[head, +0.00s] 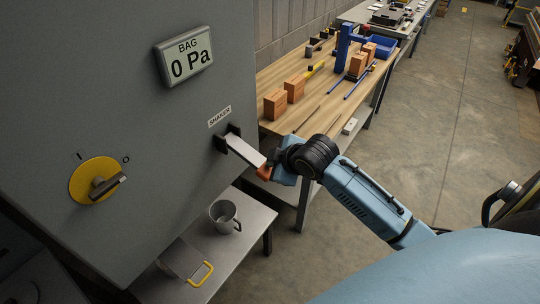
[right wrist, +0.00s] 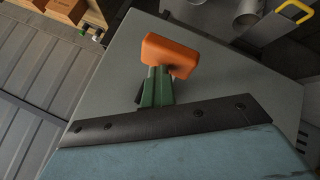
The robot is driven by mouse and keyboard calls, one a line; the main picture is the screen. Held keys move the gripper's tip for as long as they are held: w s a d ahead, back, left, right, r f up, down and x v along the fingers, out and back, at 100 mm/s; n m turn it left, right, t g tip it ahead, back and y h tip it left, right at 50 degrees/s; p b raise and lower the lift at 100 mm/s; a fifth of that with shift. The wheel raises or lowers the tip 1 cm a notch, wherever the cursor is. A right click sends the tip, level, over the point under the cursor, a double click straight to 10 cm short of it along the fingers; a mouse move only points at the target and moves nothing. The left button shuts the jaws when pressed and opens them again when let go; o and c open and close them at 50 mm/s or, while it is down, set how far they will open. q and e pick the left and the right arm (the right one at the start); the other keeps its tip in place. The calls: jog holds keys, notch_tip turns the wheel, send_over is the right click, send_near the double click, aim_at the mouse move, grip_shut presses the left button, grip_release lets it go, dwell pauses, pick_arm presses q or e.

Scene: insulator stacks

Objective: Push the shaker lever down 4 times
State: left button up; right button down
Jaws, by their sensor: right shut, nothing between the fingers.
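The shaker lever (head: 245,150) is a pale flat bar coming out of a dark slot bracket under the SHAKER label (head: 219,116) on the grey cabinet. It slants down to the right in the head view and ends in an orange grip (head: 263,173). My right gripper (head: 272,162) is shut and empty, with its fingers right at the orange grip. In the right wrist view, the orange grip (right wrist: 170,53) shows just beyond the shut fingertips (right wrist: 157,78). Whether they touch it I cannot tell. My left gripper is not in view.
The grey cabinet (head: 130,150) carries a display (head: 184,55) reading BAG 0 Pa and a yellow rotary switch (head: 95,181). A metal shelf (head: 250,222) below holds a mug (head: 224,216). A wooden bench (head: 325,100) with blocks and tools stands behind.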

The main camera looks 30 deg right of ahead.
jog(key=shift+s+f, duration=0.1)
jog(key=shift+f, duration=0.2)
jog(key=shift+r, duration=0.1)
dwell(0.5)
notch_tip(320, 180, up, 2)
jog(key=p, duration=0.2)
jog(key=shift+p, duration=0.4)
jog(key=shift+r, duration=2.1)
jog(key=shift+r, duration=0.1)
notch_tip(320, 180, up, 5)
jog(key=shift+f, duration=0.1)
dwell(1.3)
